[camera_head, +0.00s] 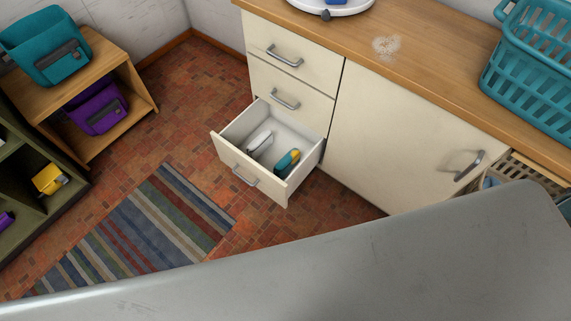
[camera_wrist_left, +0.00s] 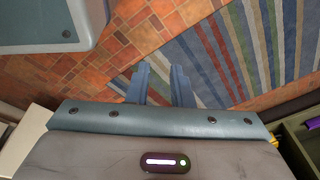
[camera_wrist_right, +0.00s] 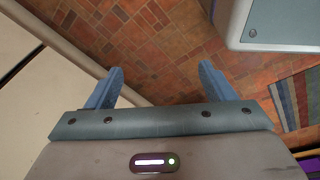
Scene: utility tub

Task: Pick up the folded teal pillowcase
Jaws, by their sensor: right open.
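I cannot make out a folded teal pillowcase in any view. My left gripper (camera_wrist_left: 161,84) shows only in the left wrist view, over the floor and striped rug. Its fingers are close together with a narrow gap and nothing seen between them; whether this counts as shut is unclear. My right gripper (camera_wrist_right: 160,84) shows only in the right wrist view, open and empty over the brick floor beside the cream cabinet front. Neither gripper shows in the head view, where a large grey surface hides the near area.
A pulled-out drawer (camera_head: 236,168) holds a pale brush (camera_head: 259,142) and a yellow-and-teal item (camera_head: 287,161). A teal basket (camera_head: 535,68) stands on the wooden counter (camera_head: 425,62). A teal bag (camera_head: 48,50) and purple bag (camera_head: 97,107) sit on shelving. The rug (camera_head: 150,225) is clear.

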